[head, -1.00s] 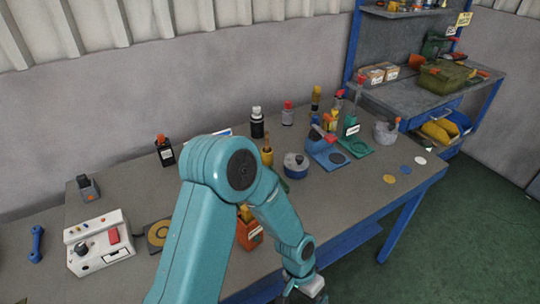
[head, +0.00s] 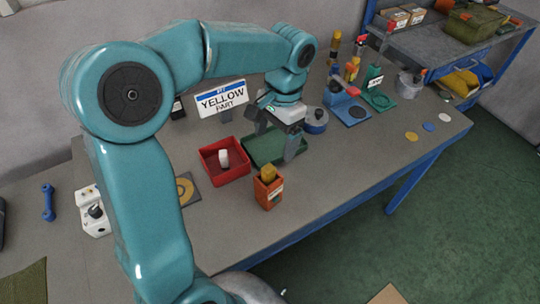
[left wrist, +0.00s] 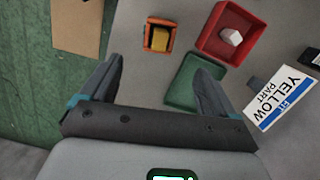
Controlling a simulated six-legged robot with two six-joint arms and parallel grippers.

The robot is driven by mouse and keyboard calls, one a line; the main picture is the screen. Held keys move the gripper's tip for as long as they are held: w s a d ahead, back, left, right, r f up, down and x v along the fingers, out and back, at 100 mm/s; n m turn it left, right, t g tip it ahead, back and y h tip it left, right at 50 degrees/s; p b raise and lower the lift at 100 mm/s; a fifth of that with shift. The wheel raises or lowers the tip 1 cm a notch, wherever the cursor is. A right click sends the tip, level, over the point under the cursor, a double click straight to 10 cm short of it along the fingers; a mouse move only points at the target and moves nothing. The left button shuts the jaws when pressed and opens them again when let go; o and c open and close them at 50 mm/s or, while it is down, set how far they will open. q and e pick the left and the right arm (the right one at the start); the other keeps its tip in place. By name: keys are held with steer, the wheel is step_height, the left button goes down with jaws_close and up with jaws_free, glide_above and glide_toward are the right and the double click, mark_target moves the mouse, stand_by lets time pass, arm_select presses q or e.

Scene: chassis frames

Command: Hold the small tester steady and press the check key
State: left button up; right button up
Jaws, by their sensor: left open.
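A white control box (head: 90,222) with a black knob stands at the left of the bench in the head view. My left arm hides most of it, including the side where a red key showed earlier. I cannot tell for sure that it is the tester. A small grey device with an orange button, seen earlier behind it, is hidden now. My left gripper (head: 277,140) is open and empty over the green tray (head: 263,151), well to the right of the box. Its two fingers also show apart in the left wrist view (left wrist: 160,72). My right gripper is not in view.
A red tray (head: 211,165) holds a white piece. An orange box (head: 268,195) with a yellow piece stands near the front edge. A "YELLOW PART" sign (head: 221,98) stands behind the trays.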

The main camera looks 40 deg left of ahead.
mark_target(269, 178)
arm_select(q)
steer(key=f, duration=0.4)
steer(key=s+f, duration=0.1)
steer(key=f, duration=0.8)
steer(key=shift+s+f+p, duration=0.15)
steer(key=shift+s+p, duration=0.25)
steer(key=shift+s+f, duration=0.3)
steer(key=shift+f, duration=0.15)
steer(key=shift+w, duration=0.1)
steer(key=shift+w, duration=0.1)
steer(key=c, duration=1.2)
steer(key=shift+a, duration=0.1)
